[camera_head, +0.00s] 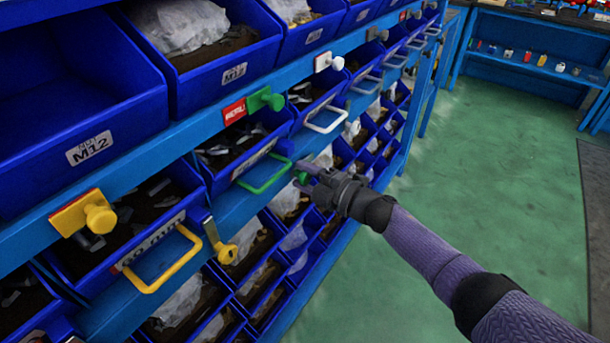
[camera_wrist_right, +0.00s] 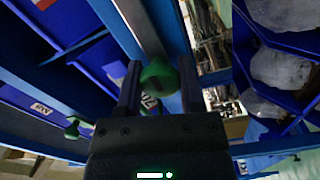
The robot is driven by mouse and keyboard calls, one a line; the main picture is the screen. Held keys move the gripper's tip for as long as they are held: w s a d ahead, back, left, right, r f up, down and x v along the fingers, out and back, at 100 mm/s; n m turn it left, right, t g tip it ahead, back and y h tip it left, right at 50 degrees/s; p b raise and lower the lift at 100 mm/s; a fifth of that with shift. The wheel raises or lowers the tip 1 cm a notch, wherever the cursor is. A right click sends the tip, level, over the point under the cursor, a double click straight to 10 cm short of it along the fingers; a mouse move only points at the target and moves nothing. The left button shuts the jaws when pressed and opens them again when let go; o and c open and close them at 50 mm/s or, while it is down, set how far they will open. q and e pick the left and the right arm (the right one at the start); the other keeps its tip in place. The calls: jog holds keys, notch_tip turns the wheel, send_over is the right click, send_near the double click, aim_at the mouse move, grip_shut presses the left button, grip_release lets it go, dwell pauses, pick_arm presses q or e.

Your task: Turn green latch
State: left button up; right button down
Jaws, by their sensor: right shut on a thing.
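The green latch (camera_head: 302,178) sits on the blue rack's front, just right of a green pull handle (camera_head: 264,175). My right gripper (camera_head: 310,174) reaches it from the right and is shut on its knob. In the right wrist view the rounded green end of the latch (camera_wrist_right: 158,76) sits between the two dark fingers of the gripper (camera_wrist_right: 158,92). The fingers partly hide the latch in the head view. My left gripper is not in view.
A green knob (camera_head: 265,99) is above on the rack rail. A yellow latch (camera_head: 220,243) and a yellow handle (camera_head: 162,260) are at lower left. A white handle (camera_head: 326,120) is close above the gripper. Blue bins line the rack. Green floor (camera_head: 490,170) is open at right.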

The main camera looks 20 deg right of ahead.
jog(key=shift+c, duration=1.1)
grip_release()
jog(key=p+v, duration=0.3)
jog(key=v, duration=0.7)
